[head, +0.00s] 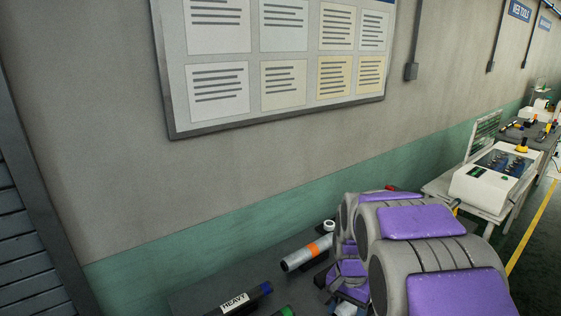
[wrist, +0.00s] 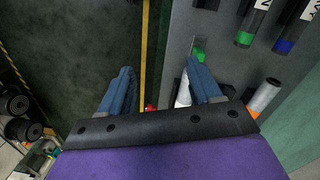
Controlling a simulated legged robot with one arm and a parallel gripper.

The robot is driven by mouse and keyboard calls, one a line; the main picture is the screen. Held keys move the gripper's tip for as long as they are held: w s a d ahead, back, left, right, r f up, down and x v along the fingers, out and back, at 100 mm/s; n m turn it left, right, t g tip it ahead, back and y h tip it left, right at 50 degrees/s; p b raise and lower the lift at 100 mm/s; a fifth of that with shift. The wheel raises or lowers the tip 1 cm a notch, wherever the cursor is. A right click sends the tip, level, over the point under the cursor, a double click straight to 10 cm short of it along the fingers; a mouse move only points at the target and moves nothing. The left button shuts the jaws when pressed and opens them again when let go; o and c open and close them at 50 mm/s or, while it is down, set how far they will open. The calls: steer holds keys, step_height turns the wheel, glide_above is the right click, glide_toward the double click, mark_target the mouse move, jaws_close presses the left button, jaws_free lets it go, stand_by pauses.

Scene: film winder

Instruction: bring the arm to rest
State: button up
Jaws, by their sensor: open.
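My gripper (wrist: 158,66) shows in the wrist view with its two blue fingers spread wide apart. Nothing is held between them. It points down over the edge of the grey bench (wrist: 225,30): the left finger is above the dark floor, the right finger above the bench edge. A pale tube with a green end (wrist: 197,54) lies partly hidden behind the right finger. In the head view my grey and purple arm fills the lower right, bent over the bench. I cannot make out the fingers there.
On the bench (head: 205,293) lie a silver tube with an orange band (head: 307,252), a black tube marked HEAVY (head: 240,300) and a green-ended tube (head: 283,312). A notice board (head: 285,115) hangs on the wall. A white machine (head: 490,180) stands on a table at right.

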steer(key=s+r+n, duration=0.2)
steer(key=s+n, duration=0.1)
steer(key=s, duration=1.2)
steer(key=s+a+r+n+g, duration=0.1)
steer(key=s+n, duration=0.3)
steer(key=s, duration=1)
steer(key=shift+s+a+r, duration=0.25)
steer(key=shift+s+r, duration=0.1)
steer(key=shift+r, duration=0.3)
